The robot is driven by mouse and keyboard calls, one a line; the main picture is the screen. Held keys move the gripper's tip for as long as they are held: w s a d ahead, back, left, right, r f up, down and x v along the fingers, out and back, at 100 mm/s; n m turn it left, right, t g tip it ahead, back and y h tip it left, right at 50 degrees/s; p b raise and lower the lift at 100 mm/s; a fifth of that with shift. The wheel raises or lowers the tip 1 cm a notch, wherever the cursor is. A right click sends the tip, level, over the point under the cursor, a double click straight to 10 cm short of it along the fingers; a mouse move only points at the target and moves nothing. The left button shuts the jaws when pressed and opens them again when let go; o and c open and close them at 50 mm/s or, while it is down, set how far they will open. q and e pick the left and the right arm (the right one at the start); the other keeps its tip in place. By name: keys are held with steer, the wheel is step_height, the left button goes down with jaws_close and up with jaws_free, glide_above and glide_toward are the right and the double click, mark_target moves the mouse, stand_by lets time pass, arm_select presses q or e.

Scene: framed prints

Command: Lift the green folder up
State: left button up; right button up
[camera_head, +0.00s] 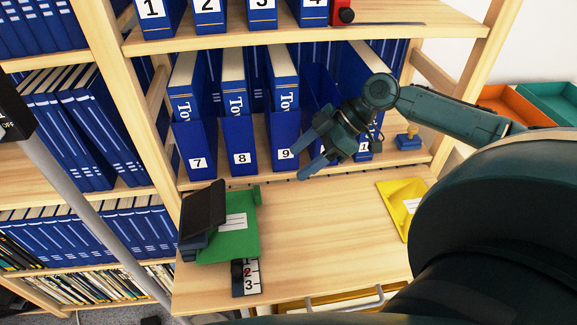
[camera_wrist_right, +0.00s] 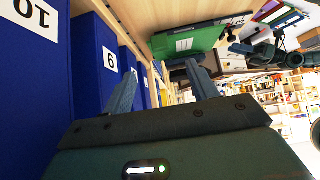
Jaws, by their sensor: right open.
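The green folder (camera_head: 222,243) lies on the wooden desk surface at the left, with a white label on it. A black object (camera_head: 204,206) covers its left part. The folder also shows near the top of the right wrist view (camera_wrist_right: 207,39). My right gripper (camera_head: 302,159) is open and empty, with its fingers pointing left. It is in front of the blue binders, above and to the right of the folder, apart from it. Its two fingers also show in the right wrist view (camera_wrist_right: 165,86).
Blue numbered binders (camera_head: 238,145) stand on the shelf behind. A number block (camera_head: 246,278) is in front of the folder. The desk's middle is clear.

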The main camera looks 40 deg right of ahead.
steer(key=x, duration=1.2)
steer(key=shift+w+a+f, duration=0.1)
steer(key=shift+a+f, duration=0.1)
steer(key=c, duration=1.1)
